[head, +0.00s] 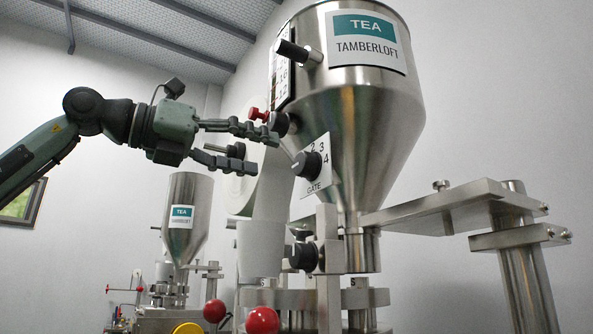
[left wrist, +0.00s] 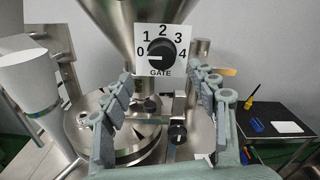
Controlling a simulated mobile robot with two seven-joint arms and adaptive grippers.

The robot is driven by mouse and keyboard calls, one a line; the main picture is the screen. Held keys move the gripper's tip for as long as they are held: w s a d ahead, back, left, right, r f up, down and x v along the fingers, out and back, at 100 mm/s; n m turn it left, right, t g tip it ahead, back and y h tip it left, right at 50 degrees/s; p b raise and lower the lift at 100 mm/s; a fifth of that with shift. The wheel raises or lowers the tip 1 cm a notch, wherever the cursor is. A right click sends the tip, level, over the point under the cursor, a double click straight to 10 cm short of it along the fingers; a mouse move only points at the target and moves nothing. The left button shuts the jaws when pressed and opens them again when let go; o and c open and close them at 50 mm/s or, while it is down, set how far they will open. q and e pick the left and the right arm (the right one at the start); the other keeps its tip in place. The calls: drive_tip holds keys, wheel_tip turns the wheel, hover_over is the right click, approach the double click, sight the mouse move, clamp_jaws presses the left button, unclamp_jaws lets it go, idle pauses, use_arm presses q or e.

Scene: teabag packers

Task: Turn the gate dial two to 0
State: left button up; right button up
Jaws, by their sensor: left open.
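The gate dial (head: 308,164) is a round black knob on a white plate marked GATE, fixed to the lower cone of the steel TEA TAMBERLOFT hopper (head: 375,120). In the left wrist view the dial (left wrist: 161,53) sits amid the numbers 0 to 4, and its pale mark lies at its left side, towards 0. My left gripper (head: 262,152) is open and empty, left of the dial and apart from it. In the left wrist view its fingers (left wrist: 160,73) stand either side below the plate, with the dial between and beyond them. My right gripper is not in view.
A black handle (head: 292,51) and a red knob (head: 259,114) stick out near my left gripper. A steel arm (head: 440,205) runs right from below the hopper. Red balls (head: 262,320) stand low in front. A second, similar machine (head: 186,215) stands behind. A black table (left wrist: 275,122) stands right.

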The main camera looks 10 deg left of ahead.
sight(299, 163)
use_arm(q)
drive_tip(key=p+x, duration=0.1)
drive_tip(key=x, duration=0.6)
drive_tip(key=shift+s+d, duration=0.1)
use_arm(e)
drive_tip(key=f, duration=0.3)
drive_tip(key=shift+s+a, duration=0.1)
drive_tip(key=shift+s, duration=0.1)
use_arm(q)
drive_tip(key=shift+c, duration=0.3)
drive_tip(key=c, duration=1.1)
